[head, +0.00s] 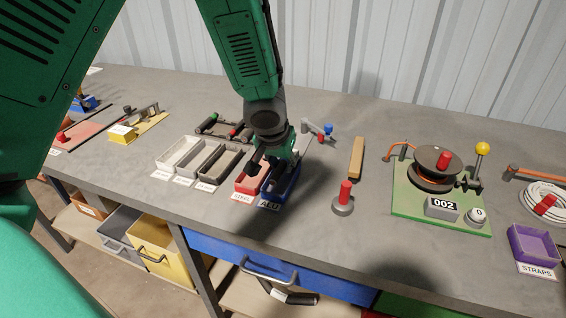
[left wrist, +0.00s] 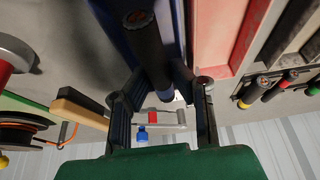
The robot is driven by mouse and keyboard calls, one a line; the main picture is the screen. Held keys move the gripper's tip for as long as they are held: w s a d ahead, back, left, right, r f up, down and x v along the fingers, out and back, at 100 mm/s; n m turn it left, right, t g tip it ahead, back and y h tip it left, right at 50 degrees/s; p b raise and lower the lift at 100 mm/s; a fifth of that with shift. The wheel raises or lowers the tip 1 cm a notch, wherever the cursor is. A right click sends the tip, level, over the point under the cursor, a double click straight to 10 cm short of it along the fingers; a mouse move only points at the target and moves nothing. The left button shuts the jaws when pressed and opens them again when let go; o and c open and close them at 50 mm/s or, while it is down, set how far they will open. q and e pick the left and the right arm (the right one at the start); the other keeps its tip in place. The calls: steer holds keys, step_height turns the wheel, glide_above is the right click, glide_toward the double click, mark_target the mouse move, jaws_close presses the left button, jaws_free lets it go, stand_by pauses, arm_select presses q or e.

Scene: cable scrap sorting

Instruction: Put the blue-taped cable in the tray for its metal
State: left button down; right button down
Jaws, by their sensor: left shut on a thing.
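My left gripper (head: 270,172) points down at the blue tray (head: 267,202), whose label seems to read ALU. In the left wrist view my left gripper (left wrist: 157,76) is shut on a dark cable piece (left wrist: 147,42). The cable reaches between the walls of the blue tray (left wrist: 114,22); whether it touches the floor cannot be told. The red tray (head: 247,187), labelled STEEL, stands directly left of the blue one. My right gripper is not in view.
Left of the red tray are three narrow trays (head: 190,160). Behind them is a rack (head: 220,127) with taped cable pieces. The front edge is close.

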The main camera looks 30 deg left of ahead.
arm_select(q)
steer(key=shift+a+f, duration=0.1)
steer(key=shift+f, duration=0.1)
steer(key=shift+d, duration=0.2)
steer(key=shift+d+r, duration=0.1)
steer(key=c, duration=1.3)
jaws_free()
steer(key=shift+d, duration=0.15)
steer(key=shift+c, duration=0.2)
steer(key=shift+a, duration=0.3)
